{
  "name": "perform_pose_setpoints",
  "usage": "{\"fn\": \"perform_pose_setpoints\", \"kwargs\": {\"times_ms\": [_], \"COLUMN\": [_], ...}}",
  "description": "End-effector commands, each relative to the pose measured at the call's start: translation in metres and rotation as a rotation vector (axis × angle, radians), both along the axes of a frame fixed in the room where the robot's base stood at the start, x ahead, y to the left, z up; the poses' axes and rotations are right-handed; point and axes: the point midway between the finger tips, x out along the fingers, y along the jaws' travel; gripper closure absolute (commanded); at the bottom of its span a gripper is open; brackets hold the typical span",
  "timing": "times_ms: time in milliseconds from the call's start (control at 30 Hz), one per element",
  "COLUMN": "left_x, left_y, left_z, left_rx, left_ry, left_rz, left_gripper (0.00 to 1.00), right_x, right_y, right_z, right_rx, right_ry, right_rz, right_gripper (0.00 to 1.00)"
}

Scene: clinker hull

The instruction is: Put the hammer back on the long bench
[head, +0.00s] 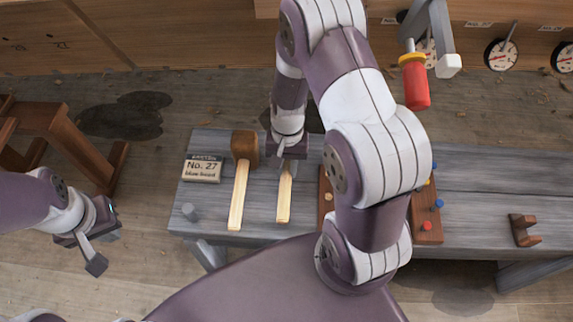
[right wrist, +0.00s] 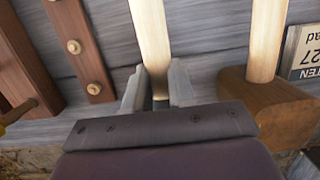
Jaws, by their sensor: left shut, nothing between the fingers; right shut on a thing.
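The long bench (head: 470,190) is grey planking across the middle of the head view. My right gripper (head: 287,163) is over its left part, shut on a pale wooden handle, which I take to be the hammer (head: 284,200). The handle also runs up from between the fingers in the right wrist view (right wrist: 150,40). The hammer's head is hidden, and I cannot tell whether the hammer touches the bench. My left gripper (head: 94,258) is shut and empty, left of the bench and apart from it.
A mallet with a brown block head (head: 245,147) lies just left of the held handle. A No. 27 sign (head: 203,168) and a small grey cylinder (head: 190,212) are further left. A pegged brown board (head: 427,220) and a brown cleat (head: 525,230) are right, with bare planks between.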

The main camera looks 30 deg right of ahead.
Motion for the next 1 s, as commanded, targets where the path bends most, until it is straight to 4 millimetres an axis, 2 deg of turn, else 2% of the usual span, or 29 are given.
{"fn": "perform_pose_setpoints", "kwargs": {"times_ms": [700, 733, 800, 1000], "left_x": [0.000, 0.000, 0.000, 0.000], "left_y": [0.000, 0.000, 0.000, 0.000], "left_z": [-0.004, -0.004, -0.003, -0.004], "left_rx": [0.000, 0.000, 0.000, 0.000], "left_ry": [0.000, 0.000, 0.000, 0.000], "left_rz": [0.000, 0.000, 0.000, 0.000], "left_gripper": [1.00, 1.00, 1.00, 1.00], "right_x": [0.001, 0.001, 0.001, 0.000], "right_y": [0.000, 0.000, 0.000, 0.000], "right_z": [-0.010, -0.009, -0.009, -0.009], "right_rx": [0.000, 0.000, 0.000, -0.001], "right_ry": [-0.002, -0.002, -0.002, -0.001], "right_rz": [0.000, 0.000, 0.000, 0.000], "right_gripper": [1.00, 0.69, 0.46, 0.46]}}
